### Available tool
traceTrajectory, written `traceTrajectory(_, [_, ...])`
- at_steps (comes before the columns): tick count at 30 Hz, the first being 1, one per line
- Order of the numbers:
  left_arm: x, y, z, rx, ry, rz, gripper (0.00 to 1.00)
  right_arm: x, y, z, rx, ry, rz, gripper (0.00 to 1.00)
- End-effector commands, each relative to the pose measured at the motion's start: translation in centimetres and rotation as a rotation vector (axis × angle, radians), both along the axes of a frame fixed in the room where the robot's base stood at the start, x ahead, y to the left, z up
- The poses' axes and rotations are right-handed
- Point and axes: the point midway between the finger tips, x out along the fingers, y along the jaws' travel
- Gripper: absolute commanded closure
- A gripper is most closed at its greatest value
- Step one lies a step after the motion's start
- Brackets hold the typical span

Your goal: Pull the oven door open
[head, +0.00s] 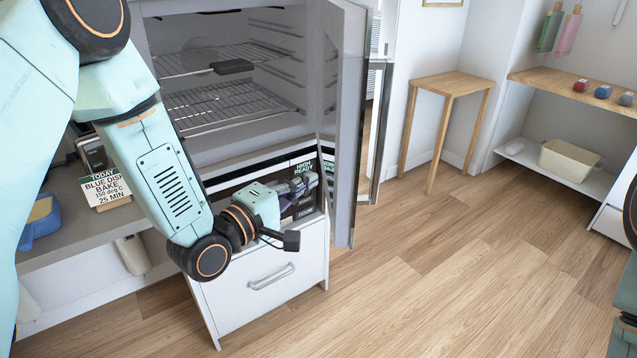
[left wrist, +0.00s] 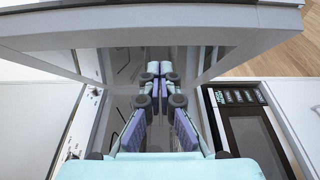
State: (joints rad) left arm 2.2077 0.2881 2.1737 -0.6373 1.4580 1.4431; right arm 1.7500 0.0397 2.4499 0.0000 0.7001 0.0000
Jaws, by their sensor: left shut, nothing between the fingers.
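The oven door (head: 348,120) stands swung wide open, hinged at the right side of the oven (head: 225,65). Its tall upright handle (head: 382,135) is on the far side of the door from my arm. My left gripper (head: 312,180) is below the oven opening, at the inner face of the door near its lower part. It is shut and empty. In the left wrist view its fingers (left wrist: 155,98) point at a glossy panel that mirrors them. I cannot tell whether the fingertips touch the door. My right gripper is not in view.
Wire racks (head: 230,105) show inside the oven. A white drawer with a handle (head: 270,277) is under it. A sign card (head: 107,188) and blue tub (head: 40,222) sit on the left counter. A wooden stool (head: 445,85) stands behind; the wooden floor (head: 450,270) at right is clear.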

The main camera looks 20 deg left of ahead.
Motion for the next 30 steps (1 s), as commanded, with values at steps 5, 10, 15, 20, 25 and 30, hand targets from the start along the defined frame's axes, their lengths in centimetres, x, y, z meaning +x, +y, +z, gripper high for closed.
traceTrajectory(5, [0.5,-1.5,0.0,0.004,0.001,-0.004,1.00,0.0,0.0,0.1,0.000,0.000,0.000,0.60])
traceTrajectory(10, [0.8,-2.3,0.0,0.001,0.000,-0.003,1.00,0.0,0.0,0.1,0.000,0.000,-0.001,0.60])
traceTrajectory(15, [0.9,-2.5,0.0,0.000,0.000,-0.001,1.00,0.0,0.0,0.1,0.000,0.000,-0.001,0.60])
traceTrajectory(20, [0.9,-2.5,0.0,0.000,-0.001,0.000,1.00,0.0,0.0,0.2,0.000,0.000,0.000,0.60])
traceTrajectory(25, [0.9,-2.5,0.0,0.000,-0.001,-0.001,1.00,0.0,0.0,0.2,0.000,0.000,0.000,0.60])
traceTrajectory(30, [0.9,-2.5,0.0,0.000,0.000,-0.001,1.00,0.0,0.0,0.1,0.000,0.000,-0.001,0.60])
